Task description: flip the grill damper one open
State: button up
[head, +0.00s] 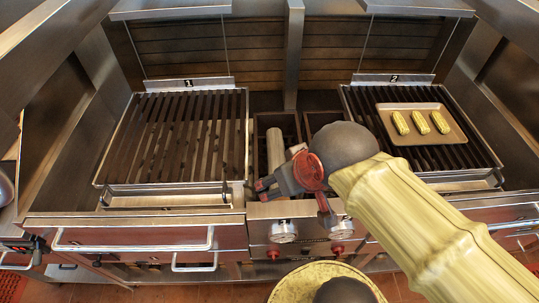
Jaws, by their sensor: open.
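Grill one (175,135), with dark slats in a metal frame, is at the left. A plate marked 1 (188,84) stands at its back edge. Above it a grey metal panel (170,9) shows at the top edge, with thin lines running down from it. I cannot tell for sure which part is damper one. My gripper (262,189) is open, in front of the middle section, just right of grill one's front right corner. It points left and appears empty. My arm hides part of the middle section and grill two's front.
Grill two (365,112), marked 2, is at the right, with a tray (450,108) of three corn cobs. A grey post (293,55) stands between the grills. Rail handles (130,247), gauges (284,231) and red knobs (273,254) line the front.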

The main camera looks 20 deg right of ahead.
aim_at(101, 257)
jog(key=u, duration=1.6)
jog(key=i+j, duration=0.15)
jog(key=j, duration=0.2)
jog(key=i+j, duration=0.2)
jog(key=j, duration=0.15)
jog(key=i+j, duration=0.15)
jog(key=j, duration=0.15)
jog(key=i+j, duration=0.2)
jog(key=j, duration=0.15)
